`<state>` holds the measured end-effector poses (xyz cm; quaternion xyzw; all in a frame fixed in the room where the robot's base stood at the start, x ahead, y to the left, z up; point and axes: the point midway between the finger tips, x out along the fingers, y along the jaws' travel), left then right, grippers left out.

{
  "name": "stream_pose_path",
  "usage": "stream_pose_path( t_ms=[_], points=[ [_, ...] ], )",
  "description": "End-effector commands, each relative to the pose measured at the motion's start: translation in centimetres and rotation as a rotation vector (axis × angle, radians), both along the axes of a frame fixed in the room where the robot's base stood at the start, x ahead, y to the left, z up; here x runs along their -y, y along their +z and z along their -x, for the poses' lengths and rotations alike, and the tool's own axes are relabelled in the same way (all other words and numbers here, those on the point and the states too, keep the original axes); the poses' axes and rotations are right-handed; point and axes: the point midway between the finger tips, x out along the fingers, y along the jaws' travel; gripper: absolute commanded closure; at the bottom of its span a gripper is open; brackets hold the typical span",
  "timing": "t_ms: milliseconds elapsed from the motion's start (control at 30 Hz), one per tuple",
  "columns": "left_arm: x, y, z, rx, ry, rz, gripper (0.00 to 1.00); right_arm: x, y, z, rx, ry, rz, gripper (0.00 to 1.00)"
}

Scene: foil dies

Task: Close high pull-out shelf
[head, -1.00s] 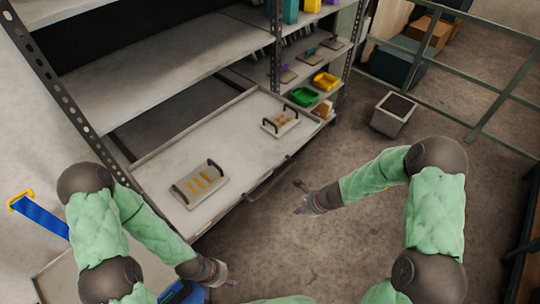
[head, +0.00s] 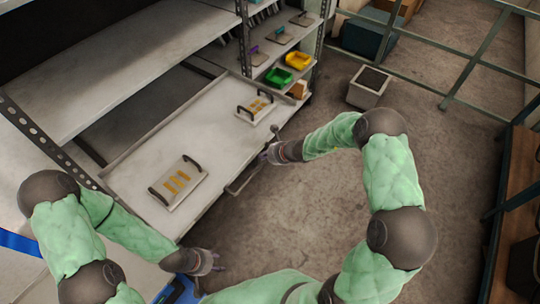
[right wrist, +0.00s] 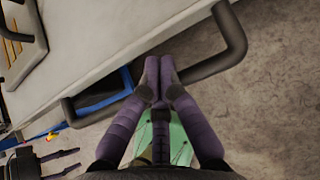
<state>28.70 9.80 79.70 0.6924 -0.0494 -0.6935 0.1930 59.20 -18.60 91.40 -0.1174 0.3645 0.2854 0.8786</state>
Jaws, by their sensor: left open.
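The high pull-out shelf (head: 215,130) stands extended from the rack in the head view, with a dark bar handle (head: 240,183) along its front edge. Two plates with black handles lie on it, a near plate (head: 178,184) and a far plate (head: 256,106). My right gripper (head: 265,157) is at the far part of the handle. In the right wrist view its fingers (right wrist: 157,68) meet at the tips and overlap the handle bar (right wrist: 205,66); I cannot tell whether they touch it. My left gripper (head: 215,265) is open and empty, low, in front of the shelf's near end.
Green (head: 278,77) and yellow (head: 299,60) bins sit on the side shelves beyond. A grey box (head: 369,88) stands on the floor near a metal railing (head: 440,55). A bench (head: 515,200) is at the right. The floor between is clear.

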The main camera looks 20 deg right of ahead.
Motion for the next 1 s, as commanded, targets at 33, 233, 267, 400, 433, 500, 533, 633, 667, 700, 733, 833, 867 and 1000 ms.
stream_pose_path(
  t_ms=[33,233,267,400,433,500,533,633,667,700,733,833,867,1000],
  points=[
    [0.0,-0.1,0.0,0.0,0.0,0.0,0.56,-0.3,-0.5,-0.4,0.0,0.0,0.0,1.0],
    [0.0,-0.3,0.0,0.0,0.0,0.0,0.56,-0.7,-1.2,-1.0,0.001,0.001,0.001,1.0],
    [0.0,-0.3,0.0,0.0,0.0,0.0,0.56,-0.8,-1.2,-1.1,0.001,0.001,0.001,1.0],
    [0.0,-0.2,0.0,0.0,0.0,0.0,0.56,-0.8,-1.3,-1.1,0.001,0.001,0.002,1.0],
    [0.0,-0.2,0.0,0.0,0.0,0.0,0.56,-0.8,-1.2,-1.1,0.001,0.001,0.001,1.0],
    [0.0,-0.2,0.0,0.0,0.0,0.0,0.56,-0.8,-1.2,-1.1,0.001,0.001,0.002,1.0],
    [0.0,-0.2,0.0,0.0,0.0,0.0,0.56,-0.8,-1.2,-1.1,0.001,0.001,0.002,1.0],
    [0.0,-0.2,0.0,0.0,0.0,0.0,0.56,-0.8,-1.2,-1.1,0.001,0.001,0.001,1.0],
    [0.0,-0.2,0.0,0.0,0.0,0.0,0.56,-0.8,-1.2,-1.2,0.001,0.001,0.001,1.0],
    [0.0,-0.2,0.0,0.0,0.0,0.0,0.56,-0.9,-1.2,-1.3,0.001,0.001,0.001,1.0],
    [0.0,-0.2,0.0,0.0,0.0,0.0,0.56,-1.0,-1.2,-1.4,0.002,0.001,0.001,1.0],
    [0.0,-0.1,0.0,0.0,0.0,0.0,0.56,-1.6,-1.2,-2.1,0.002,0.004,0.001,1.0],
    [0.0,-0.1,0.0,0.0,0.0,0.0,0.56,-1.8,-1.2,-2.4,0.003,0.004,0.001,1.0],
    [0.0,0.3,0.0,0.0,0.0,0.0,0.56,-3.3,-1.1,-4.4,0.002,0.004,0.0,1.0]
  ],
)
